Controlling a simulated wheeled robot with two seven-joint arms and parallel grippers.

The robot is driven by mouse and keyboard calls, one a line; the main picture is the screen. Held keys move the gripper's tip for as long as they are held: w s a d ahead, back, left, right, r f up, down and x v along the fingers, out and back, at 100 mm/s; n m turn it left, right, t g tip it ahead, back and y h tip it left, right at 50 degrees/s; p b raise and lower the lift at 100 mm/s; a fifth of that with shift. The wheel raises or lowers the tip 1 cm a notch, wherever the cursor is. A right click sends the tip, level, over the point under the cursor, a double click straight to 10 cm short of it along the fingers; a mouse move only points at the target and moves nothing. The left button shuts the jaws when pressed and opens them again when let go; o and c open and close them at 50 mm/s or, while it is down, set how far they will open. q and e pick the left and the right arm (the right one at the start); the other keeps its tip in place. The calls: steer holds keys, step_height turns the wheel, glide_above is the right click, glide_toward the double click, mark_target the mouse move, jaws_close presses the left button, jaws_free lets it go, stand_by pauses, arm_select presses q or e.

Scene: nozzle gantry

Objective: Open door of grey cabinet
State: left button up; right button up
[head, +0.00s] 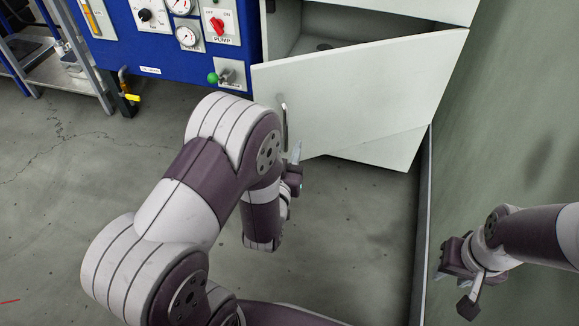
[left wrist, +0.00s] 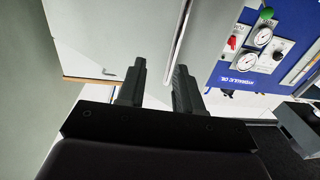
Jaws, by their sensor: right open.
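The grey cabinet (head: 291,25) stands at the top of the head view. Its door (head: 360,90) is partly open, its left edge swung out, with part of the dark interior showing above it. A slim upright metal handle (head: 284,125) is near the door's left edge. My left gripper (head: 296,160) is at the handle's lower end, partly hidden by its arm. In the left wrist view its fingers (left wrist: 160,82) are apart, and the handle (left wrist: 182,40) runs up by the right fingertip; contact is unclear. My right gripper (head: 454,288) is open and empty at lower right, away from the cabinet.
A grey-green wall (head: 500,130) rises close on the right. A metal shelf (head: 65,75) is at upper left. Floor below the door is clear.

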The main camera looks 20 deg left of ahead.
arm_select(q)
steer(key=shift+s+d, duration=0.4)
steer(key=shift+s, duration=0.45)
steer(key=shift+s+d, duration=0.45)
steer(key=shift+s, duration=0.4)
steer(key=shift+s+d, duration=0.4)
steer(key=shift+s, duration=0.45)
steer(key=shift+p, duration=0.3)
